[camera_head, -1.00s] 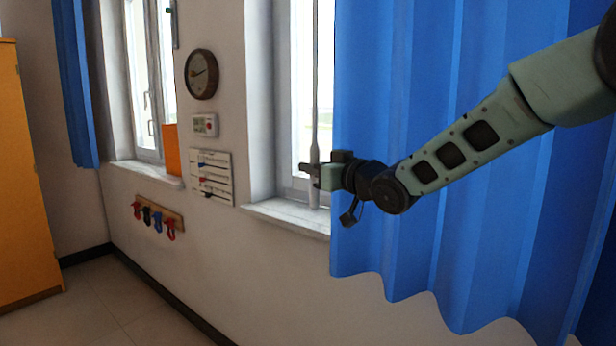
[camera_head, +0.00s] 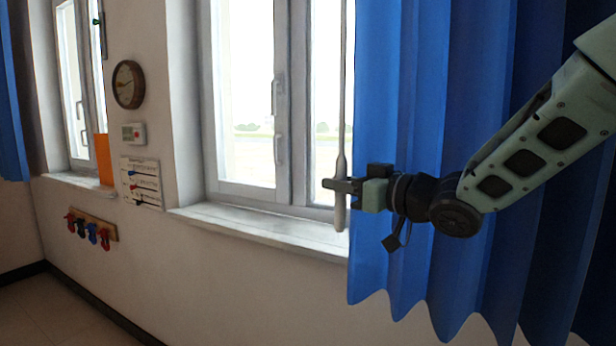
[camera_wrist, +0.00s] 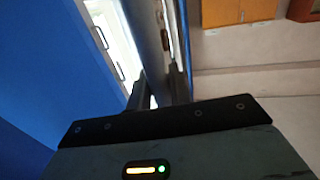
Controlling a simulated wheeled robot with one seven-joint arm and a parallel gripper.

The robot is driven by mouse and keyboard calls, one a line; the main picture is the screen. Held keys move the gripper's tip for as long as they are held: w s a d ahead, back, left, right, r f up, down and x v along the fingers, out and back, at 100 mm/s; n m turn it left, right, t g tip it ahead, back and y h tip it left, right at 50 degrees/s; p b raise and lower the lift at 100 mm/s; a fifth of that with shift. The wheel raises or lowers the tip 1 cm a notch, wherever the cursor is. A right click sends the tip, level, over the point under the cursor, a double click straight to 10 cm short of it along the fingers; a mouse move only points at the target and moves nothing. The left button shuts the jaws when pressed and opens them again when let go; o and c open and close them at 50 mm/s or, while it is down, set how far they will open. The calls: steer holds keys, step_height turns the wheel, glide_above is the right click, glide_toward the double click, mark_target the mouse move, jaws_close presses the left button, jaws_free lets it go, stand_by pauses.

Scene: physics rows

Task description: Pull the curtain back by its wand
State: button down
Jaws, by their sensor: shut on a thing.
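The blue curtain (camera_head: 440,130) hangs over the right part of the window in the head view, with its left edge just behind the wand. The wand (camera_head: 342,90) is a thin grey rod hanging upright along that edge, with a thicker handle at its lower end. My gripper (camera_head: 340,186) is shut on the wand's handle, coming from the right. In the wrist view, the wand (camera_wrist: 148,35) runs up between the fingers, and the curtain (camera_wrist: 50,75) fills the left side. The fingertips are partly hidden there by the gripper body.
The window (camera_head: 255,100) is uncovered left of the wand, above a white sill (camera_head: 260,228). A round clock (camera_head: 128,84), a thermostat (camera_head: 133,133), a notice board (camera_head: 141,182) and a hook rail (camera_head: 92,225) are on the wall. An orange object (camera_head: 104,158) stands on the far sill.

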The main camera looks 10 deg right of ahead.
steer(key=v, duration=0.4)
steer(key=shift+w+d+f, duration=0.1)
steer(key=shift+w+d, duration=0.2)
steer(key=shift+d, duration=0.05)
steer(key=c, duration=1.3)
jaws_free()
steer(key=shift+s+d, duration=0.1)
steer(key=shift+s, duration=0.1)
steer(key=shift+b+v, duration=1.25)
steer(key=shift+v, duration=7.4)
